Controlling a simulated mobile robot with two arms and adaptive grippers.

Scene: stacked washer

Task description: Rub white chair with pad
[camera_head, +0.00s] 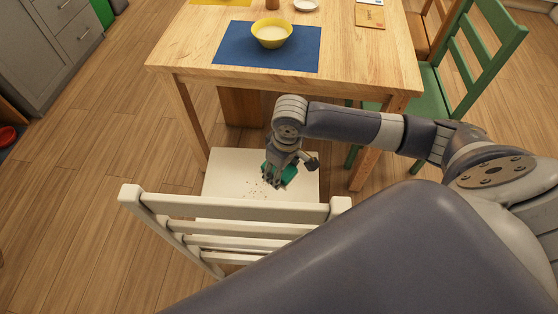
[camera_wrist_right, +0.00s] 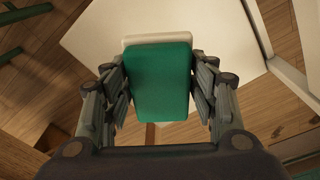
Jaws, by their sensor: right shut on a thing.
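The white chair (camera_head: 215,182) stands in front of the table, its slatted back nearest to me. Small dark specks (camera_head: 260,187) lie on its seat, left of my right gripper. My right gripper (camera_head: 272,180) points down over the right part of the seat. It is shut on a green pad (camera_head: 289,174). In the right wrist view the pad (camera_wrist_right: 160,82) sits between both fingers, with a pale layer along its far edge. The white seat (camera_wrist_right: 100,30) shows behind it. I cannot tell whether the pad touches the seat. My left gripper is not in view.
The wooden table (camera_head: 180,50) stands just beyond the chair, carrying a blue placemat (camera_head: 230,50) and a yellow bowl (camera_head: 272,33). A green chair (camera_head: 430,95) stands at the right. Wooden floor is clear on the left.

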